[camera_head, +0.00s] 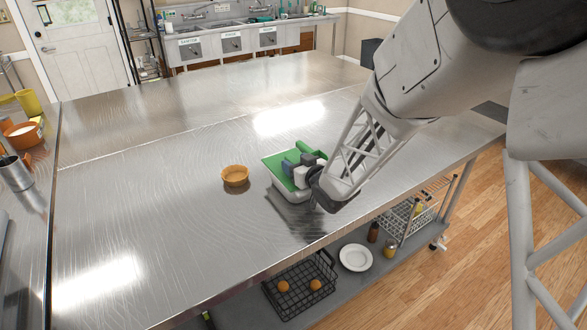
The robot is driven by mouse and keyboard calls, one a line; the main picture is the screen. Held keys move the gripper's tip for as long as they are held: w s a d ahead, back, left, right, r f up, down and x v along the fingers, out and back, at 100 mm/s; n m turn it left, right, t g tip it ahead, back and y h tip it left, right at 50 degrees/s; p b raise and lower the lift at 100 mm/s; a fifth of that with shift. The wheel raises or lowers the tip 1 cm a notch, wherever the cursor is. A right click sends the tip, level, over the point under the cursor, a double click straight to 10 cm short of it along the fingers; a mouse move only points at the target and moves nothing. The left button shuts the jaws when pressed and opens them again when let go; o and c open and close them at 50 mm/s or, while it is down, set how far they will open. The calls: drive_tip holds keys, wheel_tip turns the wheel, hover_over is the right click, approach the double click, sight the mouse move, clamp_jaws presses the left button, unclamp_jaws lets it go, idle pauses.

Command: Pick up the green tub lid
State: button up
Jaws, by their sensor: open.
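The green tub lid (278,164) lies on the metal worktop, on or over a pale grey tub (293,193); I cannot tell how the two are joined. My gripper (299,171) is over the right part of the lid, with its dark fingers at the lid's middle. It is open. The fingers and my arm hide the lid's right side, and I cannot tell whether the fingers touch it.
A small orange-brown bowl (235,175) stands just left of the tub. The worktop (150,190) is clear to the left and behind. A black wire basket (300,286) and a white plate (355,257) are on the shelf below.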

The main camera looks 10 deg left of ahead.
idle(0.3)
drive_tip(key=c, duration=1)
drive_tip(key=shift+r, duration=0.1)
drive_tip(key=shift+r, duration=0.75)
drive_tip(key=f+v, duration=0.1)
drive_tip(key=v, duration=0.9)
drive_tip(key=f+v, duration=0.2)
drive_tip(key=v, duration=0.9)
drive_tip(key=f+v, duration=0.2)
drive_tip(key=v, duration=0.8)
drive_tip(key=shift+s+d+f, duration=0.15)
drive_tip(key=shift+s+d, duration=0.35)
drive_tip(key=shift+d, duration=0.05)
